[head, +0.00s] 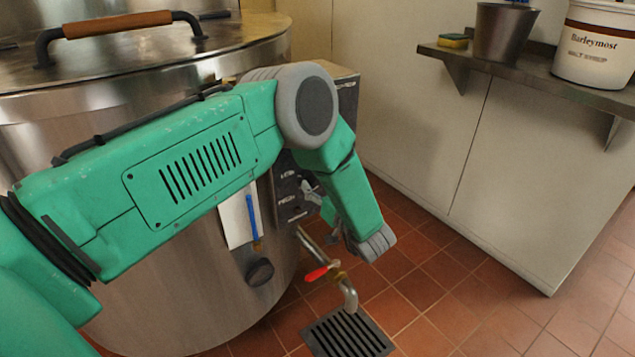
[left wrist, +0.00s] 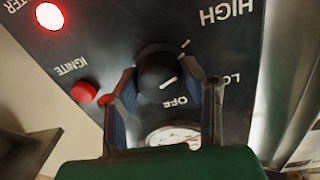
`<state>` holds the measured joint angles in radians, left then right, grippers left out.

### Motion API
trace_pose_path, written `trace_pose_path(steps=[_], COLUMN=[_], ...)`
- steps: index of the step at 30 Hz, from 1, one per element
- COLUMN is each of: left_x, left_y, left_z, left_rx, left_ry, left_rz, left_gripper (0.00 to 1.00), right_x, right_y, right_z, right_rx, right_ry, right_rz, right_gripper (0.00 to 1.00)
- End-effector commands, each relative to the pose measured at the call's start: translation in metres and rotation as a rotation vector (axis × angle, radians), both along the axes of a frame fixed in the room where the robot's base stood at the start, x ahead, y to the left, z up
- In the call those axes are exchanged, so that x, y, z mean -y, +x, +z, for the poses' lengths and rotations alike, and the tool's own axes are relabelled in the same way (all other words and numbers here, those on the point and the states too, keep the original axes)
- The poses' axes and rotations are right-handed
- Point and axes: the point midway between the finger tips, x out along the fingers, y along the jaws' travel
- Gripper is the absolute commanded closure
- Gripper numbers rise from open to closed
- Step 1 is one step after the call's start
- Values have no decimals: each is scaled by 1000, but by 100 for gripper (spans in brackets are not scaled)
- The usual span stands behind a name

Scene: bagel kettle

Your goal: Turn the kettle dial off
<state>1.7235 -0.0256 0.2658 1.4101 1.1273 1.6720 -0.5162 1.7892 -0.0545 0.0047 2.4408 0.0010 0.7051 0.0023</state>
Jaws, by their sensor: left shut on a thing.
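The black kettle dial (left wrist: 158,76) sits on a dark panel (left wrist: 105,45) marked HIGH, LOW, OFF and IGNITE. A short white mark shows on the dial; I cannot tell which label it points to. My left gripper (left wrist: 161,82) is shut on the dial, one finger on each side of it. In the head view my left gripper (head: 308,194) is at the panel on the steel kettle's (head: 190,300) right side, and the dial is hidden there. My right gripper is in neither view.
Beside the dial are a red button (left wrist: 83,92), a lit red lamp (left wrist: 49,16) and a round gauge (left wrist: 173,134). A drain pipe with a red-handled valve (head: 318,273) stands below, over a floor grate (head: 348,336). A shelf (head: 540,75) holds a bucket. The tiled floor at right is clear.

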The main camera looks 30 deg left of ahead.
Motion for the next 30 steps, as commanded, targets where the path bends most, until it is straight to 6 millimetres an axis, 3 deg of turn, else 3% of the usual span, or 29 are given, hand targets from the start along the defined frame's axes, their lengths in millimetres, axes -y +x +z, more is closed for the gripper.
trace_pose_path(steps=[12, 30], left_x=[2, 3], left_y=[1, 2], left_z=[2, 1], left_rx=[-358, -882], left_ry=[144, 362], left_rz=[-6, -9], left_gripper=[92, 92], right_x=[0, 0], right_y=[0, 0], right_z=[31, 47], right_rx=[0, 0], right_ry=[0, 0], right_rz=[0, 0], right_gripper=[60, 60])
